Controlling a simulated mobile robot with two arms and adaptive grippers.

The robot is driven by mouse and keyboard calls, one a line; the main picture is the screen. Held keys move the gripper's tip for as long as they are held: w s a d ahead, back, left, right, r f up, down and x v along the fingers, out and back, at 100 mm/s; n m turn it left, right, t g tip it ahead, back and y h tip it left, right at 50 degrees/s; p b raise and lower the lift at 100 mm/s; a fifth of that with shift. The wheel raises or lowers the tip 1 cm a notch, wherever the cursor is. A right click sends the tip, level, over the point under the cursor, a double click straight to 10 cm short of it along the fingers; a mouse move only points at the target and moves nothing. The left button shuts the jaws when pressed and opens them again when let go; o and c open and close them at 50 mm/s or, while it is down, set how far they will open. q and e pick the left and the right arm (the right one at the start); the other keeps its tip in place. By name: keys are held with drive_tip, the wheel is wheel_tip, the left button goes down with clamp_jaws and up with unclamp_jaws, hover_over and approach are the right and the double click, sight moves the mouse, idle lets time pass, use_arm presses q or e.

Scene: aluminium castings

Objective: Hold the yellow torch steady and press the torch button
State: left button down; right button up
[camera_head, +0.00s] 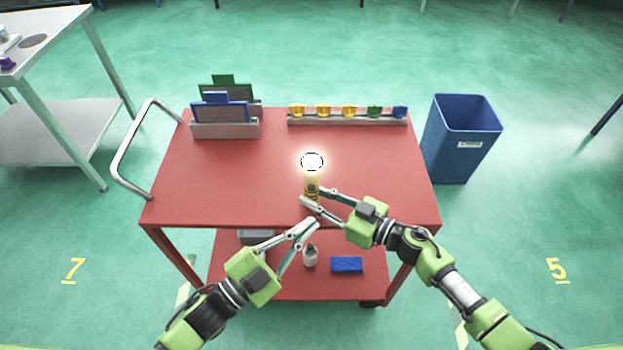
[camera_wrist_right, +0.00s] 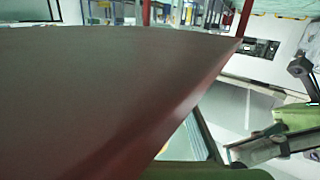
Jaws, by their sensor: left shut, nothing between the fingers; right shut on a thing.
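The yellow torch (camera_head: 312,185) stands near the front edge of the red cart top, with dark bands on its lower part. Its head (camera_head: 312,161) glows bright white, and a warm glow lies around it. My right gripper (camera_head: 311,196) is shut on the torch's lower body, reaching in from the right. My left gripper (camera_head: 316,227) is shut and empty, its fingertips just in front of the torch and apart from it in the picture. The torch button cannot be made out. The right wrist view does not show the torch.
The red cart (camera_head: 220,175) has a clear middle. Blue and green panels in holders (camera_head: 225,130) and a rail of coloured pieces (camera_head: 348,118) stand at its back. A blue bin (camera_head: 460,140) is right. A bottle (camera_head: 310,256) and blue block (camera_head: 346,264) lie on the lower shelf.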

drive_tip(key=o, duration=0.9)
